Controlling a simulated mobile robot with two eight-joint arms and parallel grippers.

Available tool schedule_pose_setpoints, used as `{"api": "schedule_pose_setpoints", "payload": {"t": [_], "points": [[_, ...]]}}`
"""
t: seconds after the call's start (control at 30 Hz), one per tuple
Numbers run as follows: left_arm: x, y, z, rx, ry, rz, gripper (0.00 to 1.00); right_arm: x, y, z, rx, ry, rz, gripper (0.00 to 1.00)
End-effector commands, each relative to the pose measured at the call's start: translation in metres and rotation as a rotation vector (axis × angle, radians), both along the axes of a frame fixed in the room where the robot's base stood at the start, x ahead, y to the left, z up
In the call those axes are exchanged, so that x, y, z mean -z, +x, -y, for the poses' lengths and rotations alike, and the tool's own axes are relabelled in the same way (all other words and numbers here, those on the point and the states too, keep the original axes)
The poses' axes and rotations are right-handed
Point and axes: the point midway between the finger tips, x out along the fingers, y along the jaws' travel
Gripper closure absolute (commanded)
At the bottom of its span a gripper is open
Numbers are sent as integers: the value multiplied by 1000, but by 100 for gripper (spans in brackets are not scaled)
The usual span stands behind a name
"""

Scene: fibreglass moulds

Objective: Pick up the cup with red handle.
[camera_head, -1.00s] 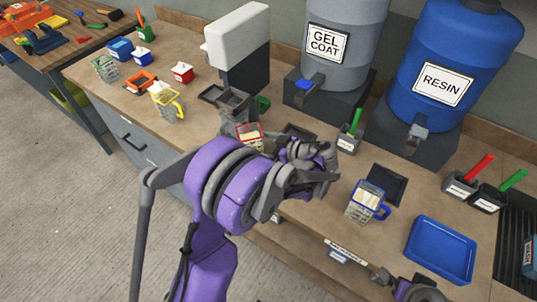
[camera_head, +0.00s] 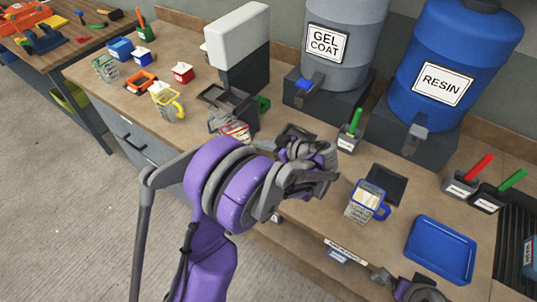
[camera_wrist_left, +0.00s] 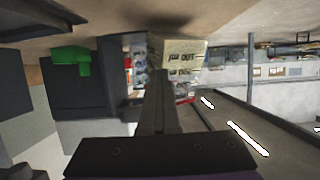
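The cup with red handle (camera_head: 238,131) is on the workbench below the white-and-black dispenser, partly hidden behind my purple left arm. It looks tilted. Whether the fingers are closed on the cup is unclear. My right gripper (camera_head: 385,279) shows only partly at the bottom edge; its opening is unclear.
A blue-handled cup (camera_head: 365,203) stands right of my arm, near a blue tray (camera_head: 440,250). A yellow-handled cup (camera_head: 167,101) stands left. The dispenser (camera_head: 238,48), gel coat barrel (camera_head: 343,68) and resin barrel (camera_head: 443,75) line the back.

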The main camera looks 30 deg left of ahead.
Motion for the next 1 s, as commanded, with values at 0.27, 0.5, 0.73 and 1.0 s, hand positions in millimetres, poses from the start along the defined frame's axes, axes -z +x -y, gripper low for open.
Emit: {"api": "schedule_pose_setpoints", "payload": {"t": [0.27, 0.5, 0.73, 1.0], "points": [[1, 0, 0, -1, -1, 0, 100, 0, 0, 0, 0, 0, 0, 0], [0, 0, 0, -1, -1, 0, 100, 0, 0, 0, 0, 0, 0, 0], [-1, 0, 0, -1, 1, 0, 100, 0, 0, 0, 0, 0, 0, 0], [-35, 0, 0, 1, 0, 0, 100, -5, 2, 0, 0, 0, 4, 0]]}}
